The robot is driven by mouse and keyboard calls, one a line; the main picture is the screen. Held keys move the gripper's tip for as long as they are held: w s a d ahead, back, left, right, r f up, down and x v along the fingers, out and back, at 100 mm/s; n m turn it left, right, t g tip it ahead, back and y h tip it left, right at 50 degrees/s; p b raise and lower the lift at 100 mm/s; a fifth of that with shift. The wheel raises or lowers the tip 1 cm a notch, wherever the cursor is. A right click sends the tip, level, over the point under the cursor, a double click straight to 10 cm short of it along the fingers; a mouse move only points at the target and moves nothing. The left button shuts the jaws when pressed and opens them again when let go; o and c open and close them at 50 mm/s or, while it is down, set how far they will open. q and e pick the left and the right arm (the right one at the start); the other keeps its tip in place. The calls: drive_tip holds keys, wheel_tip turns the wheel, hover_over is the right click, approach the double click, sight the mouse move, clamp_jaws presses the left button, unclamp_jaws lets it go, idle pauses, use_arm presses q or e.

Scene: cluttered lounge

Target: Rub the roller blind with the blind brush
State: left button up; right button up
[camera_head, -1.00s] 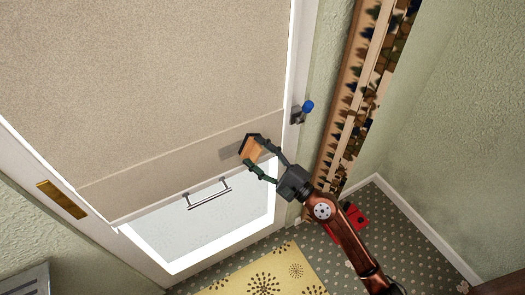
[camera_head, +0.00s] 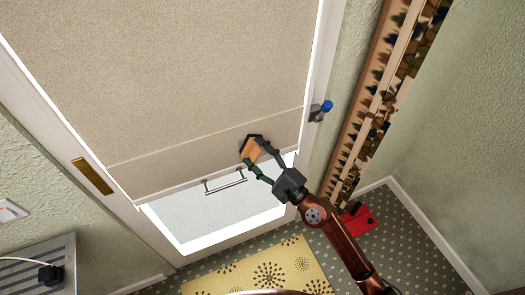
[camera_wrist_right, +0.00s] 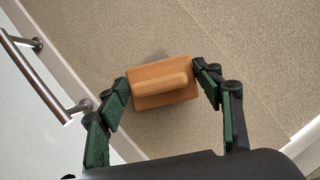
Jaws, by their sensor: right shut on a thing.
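The roller blind (camera_head: 190,90) is a beige textured sheet hanging over most of the door's window; it also fills much of the right wrist view (camera_wrist_right: 250,45). My right gripper (camera_head: 254,160) is shut on the blind brush (camera_head: 251,149), a small wooden block with a raised grip and a dark edge. In the right wrist view the brush (camera_wrist_right: 162,82) sits between the two green fingers, its grip facing the camera. The brush is at the lower right part of the blind, near its bottom hem. Its far face is hidden, so I cannot tell if it touches. My left gripper is not in view.
A metal bar handle (camera_head: 226,182) is just below the blind. A blue-tipped fitting (camera_head: 321,109) is on the right door frame. A tall wooden rack (camera_head: 375,100) stands at right. A yellow mat (camera_head: 262,272) and a red object (camera_head: 358,220) lie on the floor.

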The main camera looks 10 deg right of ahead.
drive_tip(key=shift+s+a, duration=0.15)
drive_tip(key=shift+a, duration=0.4)
drive_tip(key=shift+s+a+r+p, duration=0.1)
drive_tip(key=shift+s+a+p, duration=0.1)
drive_tip(key=shift+a+p, duration=0.35)
drive_tip(key=shift+s+a+r+p, duration=0.15)
drive_tip(key=shift+a+p, duration=0.15)
drive_tip(key=shift+a, duration=0.3)
drive_tip(key=shift+s+a+f, duration=0.1)
drive_tip(key=shift+a+f, duration=0.1)
drive_tip(key=shift+a, duration=0.15)
use_arm(q)
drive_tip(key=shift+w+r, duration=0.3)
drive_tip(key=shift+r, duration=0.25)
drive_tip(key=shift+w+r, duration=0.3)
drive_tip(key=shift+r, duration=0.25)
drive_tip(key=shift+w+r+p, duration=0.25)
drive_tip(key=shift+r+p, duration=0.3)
drive_tip(key=shift+p, duration=0.2)
use_arm(e)
drive_tip(key=shift+s+d, duration=0.3)
drive_tip(key=shift+s, duration=0.65)
drive_tip(key=shift+s+d, duration=0.25)
drive_tip(key=shift+s, duration=0.65)
drive_tip(key=shift+s+d, duration=0.3)
drive_tip(key=shift+s, duration=0.65)
